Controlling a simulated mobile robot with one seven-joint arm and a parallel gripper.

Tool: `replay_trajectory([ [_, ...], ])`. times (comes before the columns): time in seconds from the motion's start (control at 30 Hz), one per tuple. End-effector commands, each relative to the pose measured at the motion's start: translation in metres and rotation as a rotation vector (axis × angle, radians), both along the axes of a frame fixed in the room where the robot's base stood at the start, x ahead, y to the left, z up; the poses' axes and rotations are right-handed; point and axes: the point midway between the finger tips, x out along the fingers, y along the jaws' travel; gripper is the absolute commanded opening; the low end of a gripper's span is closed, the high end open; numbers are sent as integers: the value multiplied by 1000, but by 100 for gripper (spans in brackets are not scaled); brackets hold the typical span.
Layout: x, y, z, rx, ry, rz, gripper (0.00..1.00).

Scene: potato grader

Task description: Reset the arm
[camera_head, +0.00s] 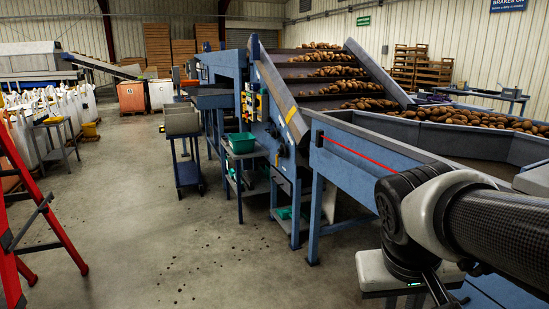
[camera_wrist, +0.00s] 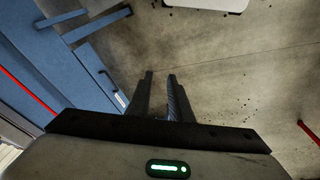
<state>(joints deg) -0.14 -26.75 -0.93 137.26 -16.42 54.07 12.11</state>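My arm shows at the right edge of the head view, bent at a black and white joint, with a dark woven-patterned link nearest the camera. My gripper (camera_wrist: 160,75) points down toward the concrete floor in the wrist view. Its two dark fingers stand a small gap apart, with nothing between them. In the head view its fingers cannot be made out clearly. The blue grader frame (camera_head: 365,165) is close beside the arm. It also shows at the left of the wrist view (camera_wrist: 75,70), apart from the fingers.
Potatoes lie on the sloping conveyor (camera_head: 300,88) and in the grader trough (camera_head: 465,143). A green crate (camera_head: 241,143) sits on a stand beside the machine. A red ladder (camera_head: 62,235) stands at the left. The concrete floor (camera_head: 130,215) between is mostly clear, with scattered dark crumbs.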

Motion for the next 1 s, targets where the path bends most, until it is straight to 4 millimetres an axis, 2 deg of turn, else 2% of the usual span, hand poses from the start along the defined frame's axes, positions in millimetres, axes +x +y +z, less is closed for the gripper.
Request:
replay_trajectory([
  [0.1,-13,24,11,77,-78,50,19],
  [0.33,-31,63,27,194,-212,140,19],
  [0.4,-30,62,53,192,-202,139,19],
  [0.67,-29,61,112,191,-200,137,19],
  [0.77,-29,61,145,191,-200,137,19],
  [0.9,-29,61,201,190,-199,137,19],
  [1.0,-29,61,234,190,-199,137,19],
])
